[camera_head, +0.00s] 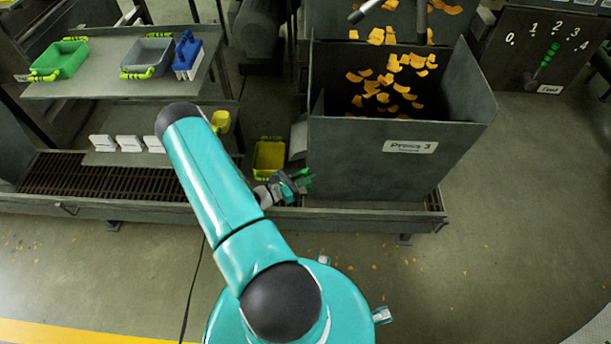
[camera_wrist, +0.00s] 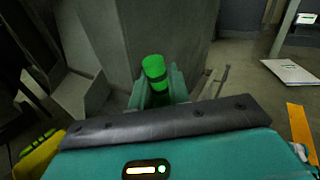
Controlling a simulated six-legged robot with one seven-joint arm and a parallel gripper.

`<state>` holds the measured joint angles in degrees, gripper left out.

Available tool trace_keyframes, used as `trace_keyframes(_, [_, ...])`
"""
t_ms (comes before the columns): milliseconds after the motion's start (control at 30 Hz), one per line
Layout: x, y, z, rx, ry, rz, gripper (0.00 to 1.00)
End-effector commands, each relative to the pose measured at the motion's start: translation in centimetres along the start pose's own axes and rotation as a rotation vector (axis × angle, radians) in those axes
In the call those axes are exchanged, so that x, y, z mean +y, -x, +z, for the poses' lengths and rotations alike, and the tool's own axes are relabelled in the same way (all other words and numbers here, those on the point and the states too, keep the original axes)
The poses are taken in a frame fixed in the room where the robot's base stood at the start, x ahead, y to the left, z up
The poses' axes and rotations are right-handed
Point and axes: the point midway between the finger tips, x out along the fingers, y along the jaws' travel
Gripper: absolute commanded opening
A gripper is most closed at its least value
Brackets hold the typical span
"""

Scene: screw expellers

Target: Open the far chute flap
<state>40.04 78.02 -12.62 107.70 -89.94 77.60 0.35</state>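A green cylindrical grip with dark bands (camera_wrist: 154,70) stands between the two teal fingers of my gripper (camera_wrist: 160,92) in the wrist view. I cannot tell whether the fingers press on it or are only around it. In the head view my gripper (camera_head: 296,184) is low at the left front corner of the grey Press 3 hopper (camera_head: 375,170), with a bit of green (camera_head: 306,183) at its tip. The flap itself is not clearly visible; my gripper and arm hide part of that area.
A yellow bin (camera_head: 269,155) stands close behind my gripper. A grated trough (camera_head: 100,178) runs along the left front. A bench (camera_head: 120,80) with green and grey trays is at upper left. Open floor (camera_head: 500,260) lies to the right.

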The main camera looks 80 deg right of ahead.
Motion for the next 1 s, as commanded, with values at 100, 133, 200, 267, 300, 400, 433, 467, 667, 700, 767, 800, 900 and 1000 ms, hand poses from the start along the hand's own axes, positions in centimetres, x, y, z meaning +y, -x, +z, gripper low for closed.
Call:
trace_keyframes(100, [0.1,0.0,0.0,0.0,-0.001,0.001,0.0])
trace_keyframes(133, [0.1,0.0,0.0,0.0,-0.001,0.001,0.0])
trace_keyframes(200, [0.1,0.0,0.0,0.001,-0.001,0.001,0.0])
trace_keyframes(267, [0.1,0.0,0.0,0.004,-0.003,0.002,0.0])
trace_keyframes(300, [0.1,0.0,0.0,0.008,-0.005,0.002,0.0])
trace_keyframes(400, [0.1,0.0,0.1,0.023,-0.016,0.004,0.0])
trace_keyframes(433, [0.0,0.0,0.1,0.032,-0.021,0.005,0.0])
trace_keyframes(467, [0.0,-0.1,0.1,0.04,-0.027,0.006,0.0])
trace_keyframes(667, [-0.2,-0.3,0.2,0.131,-0.087,0.014,0.0])
trace_keyframes(700, [-0.2,-0.4,0.2,0.154,-0.103,0.016,0.0])
trace_keyframes(767, [-0.4,-0.6,0.1,0.191,-0.126,0.018,0.0])
trace_keyframes(800, [-0.4,-0.6,0.1,0.217,-0.144,0.021,0.0])
trace_keyframes(900, [-0.5,-0.8,0.1,0.28,-0.185,0.026,0.0])
trace_keyframes(1000, [-0.7,-1.1,0.0,0.341,-0.224,0.031,0.0])
